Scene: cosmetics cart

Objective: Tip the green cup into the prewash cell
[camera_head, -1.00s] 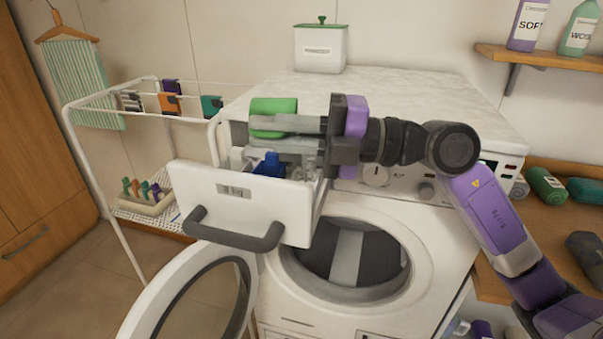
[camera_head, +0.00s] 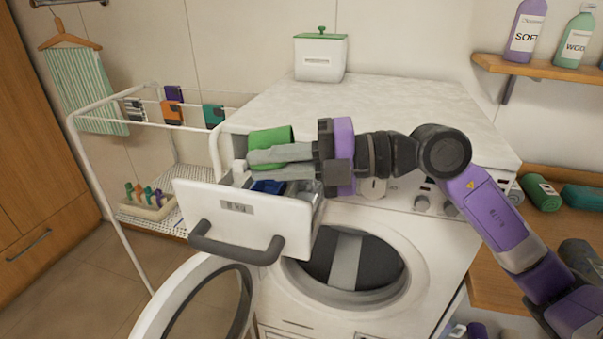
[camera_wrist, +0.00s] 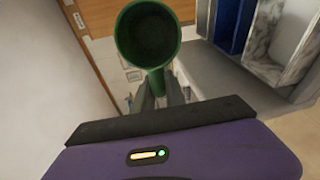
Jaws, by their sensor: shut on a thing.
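My gripper (camera_head: 268,162) is shut on the green cup (camera_head: 270,138) and holds it at the back left of the pulled-out detergent drawer (camera_head: 252,210). The cup is tilted. The wrist view shows the cup (camera_wrist: 148,34) with its round mouth towards the camera and a dark inside; I cannot tell what it holds. The drawer's blue compartment (camera_wrist: 234,24) is to the right of the cup there, with a grey compartment (camera_wrist: 284,40) farther right. Fingers and cup hide part of the drawer, and I cannot tell which compartment is prewash.
The washer door (camera_head: 203,299) hangs open below the drawer. A drying rack (camera_head: 110,222) stands at the left, with a peg basket (camera_head: 146,208). A white box with a green lid (camera_head: 320,58) stands on the washer top (camera_head: 400,98), which is otherwise mostly clear.

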